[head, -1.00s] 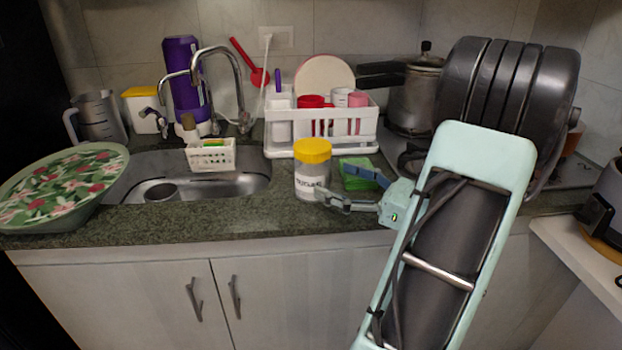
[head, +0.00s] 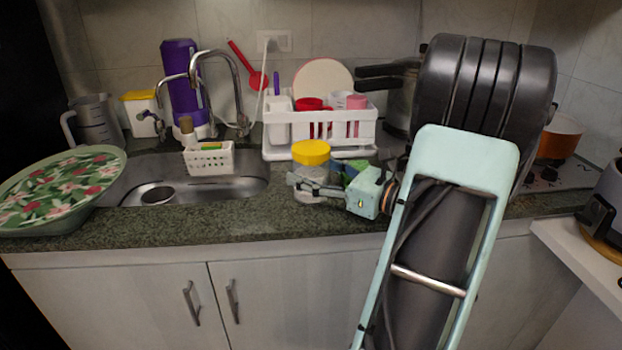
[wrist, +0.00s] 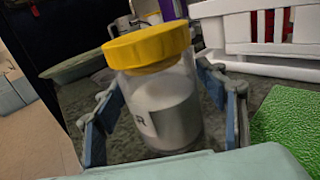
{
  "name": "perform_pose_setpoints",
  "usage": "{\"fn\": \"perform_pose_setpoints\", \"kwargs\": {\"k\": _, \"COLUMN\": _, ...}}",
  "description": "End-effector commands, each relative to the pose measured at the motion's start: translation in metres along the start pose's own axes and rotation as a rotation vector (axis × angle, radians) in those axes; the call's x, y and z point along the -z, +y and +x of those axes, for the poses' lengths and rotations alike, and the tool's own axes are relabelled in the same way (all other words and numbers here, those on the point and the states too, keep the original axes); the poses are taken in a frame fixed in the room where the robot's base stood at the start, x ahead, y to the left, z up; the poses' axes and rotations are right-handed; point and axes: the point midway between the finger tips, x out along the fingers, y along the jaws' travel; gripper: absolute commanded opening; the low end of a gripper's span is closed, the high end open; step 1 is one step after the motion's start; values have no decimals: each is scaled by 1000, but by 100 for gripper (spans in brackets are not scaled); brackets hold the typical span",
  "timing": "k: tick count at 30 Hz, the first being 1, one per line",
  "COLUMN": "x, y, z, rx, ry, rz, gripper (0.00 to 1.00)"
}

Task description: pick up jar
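The jar (head: 311,154) is a clear container with a yellow lid and pale contents, standing upright on the counter near its front edge. In the wrist view the jar (wrist: 165,105) stands between the two fingers, with part of a dark-lettered label showing. My gripper (head: 316,187) comes in from the right at the jar's body height, below the lid. One finger crosses in front of the jar and hides part of it. In the wrist view my gripper (wrist: 160,85) is open, with a finger on each side of the jar; contact is not clear.
A green sponge (wrist: 288,130) lies right of the gripper. A white dish rack (head: 340,130) stands behind the jar. The sink (head: 245,184) with a white caddy (head: 209,158) is to the left. A patterned green tray (head: 60,190) is at far left.

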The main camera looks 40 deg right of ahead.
Motion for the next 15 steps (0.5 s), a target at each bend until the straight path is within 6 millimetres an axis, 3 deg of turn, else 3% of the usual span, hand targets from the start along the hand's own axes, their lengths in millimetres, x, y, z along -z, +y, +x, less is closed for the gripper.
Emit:
{"fn": "perform_pose_setpoints", "kwargs": {"k": 1, "x": 0, "y": 0, "z": 0, "rx": 0, "ry": 0, "rz": 0, "gripper": 57}}
{"fn": "perform_pose_setpoints", "kwargs": {"k": 12, "x": 0, "y": 0, "z": 0, "rx": 0, "ry": 0, "rz": 0, "gripper": 16}}
{"fn": "perform_pose_setpoints", "kwargs": {"k": 15, "x": -2, "y": 0, "z": 0, "rx": -1, "ry": -3, "rz": -2, "gripper": 9}}
